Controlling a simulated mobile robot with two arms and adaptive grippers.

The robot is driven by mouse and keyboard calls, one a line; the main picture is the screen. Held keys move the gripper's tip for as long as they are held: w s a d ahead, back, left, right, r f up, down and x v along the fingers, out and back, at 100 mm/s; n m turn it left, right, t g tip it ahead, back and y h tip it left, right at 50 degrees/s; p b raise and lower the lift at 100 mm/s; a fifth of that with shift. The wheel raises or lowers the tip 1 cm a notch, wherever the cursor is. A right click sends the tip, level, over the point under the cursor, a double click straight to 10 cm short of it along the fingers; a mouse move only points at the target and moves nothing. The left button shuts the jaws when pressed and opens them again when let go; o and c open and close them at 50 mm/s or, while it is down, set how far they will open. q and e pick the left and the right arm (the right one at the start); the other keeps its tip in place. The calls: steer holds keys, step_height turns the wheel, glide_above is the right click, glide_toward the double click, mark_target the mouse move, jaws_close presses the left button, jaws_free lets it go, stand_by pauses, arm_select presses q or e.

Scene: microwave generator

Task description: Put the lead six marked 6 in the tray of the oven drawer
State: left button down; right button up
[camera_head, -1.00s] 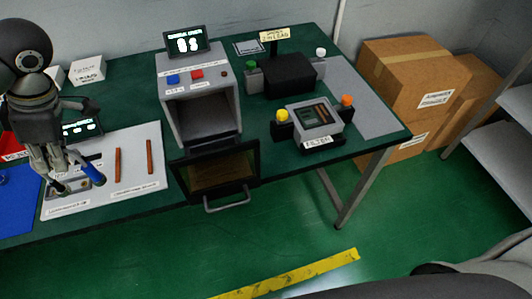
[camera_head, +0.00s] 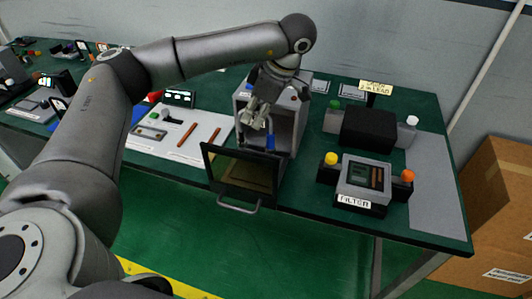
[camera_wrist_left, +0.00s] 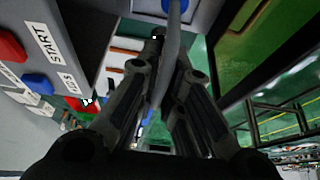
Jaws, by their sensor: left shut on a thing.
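My left gripper (camera_head: 259,120) is shut on a grey lead (camera_wrist_left: 171,55) with a blue end. The blue end (camera_head: 270,142) points down in front of the oven's opening, above the open front. It also shows at the top of the left wrist view (camera_wrist_left: 174,5). No mark 6 can be read on the lead. The oven (camera_head: 287,133) is a grey box with its opening facing forward; the drawer's dark, window-like front (camera_head: 241,178) stands out from it with a handle below. The tray is hidden. My right gripper is not in view.
The white board (camera_head: 206,121) with two brown rods (camera_head: 179,136) lies left of the oven. The filter unit (camera_head: 362,182) with yellow and orange knobs stands right, and a black device (camera_head: 369,129) behind it. Cardboard boxes (camera_head: 500,205) are at far right.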

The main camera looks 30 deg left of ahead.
arm_select(q)
step_height(320, 180, down, 8)
steer(key=p, duration=0.1)
steer(key=shift+p, duration=0.4)
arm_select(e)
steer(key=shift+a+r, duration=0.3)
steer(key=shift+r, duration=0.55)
arm_select(q)
steer(key=shift+a, duration=0.1)
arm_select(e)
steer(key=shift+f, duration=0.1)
arm_select(q)
steer(key=c, duration=1.6)
jaws_free()
steer(key=shift+o, duration=0.2)
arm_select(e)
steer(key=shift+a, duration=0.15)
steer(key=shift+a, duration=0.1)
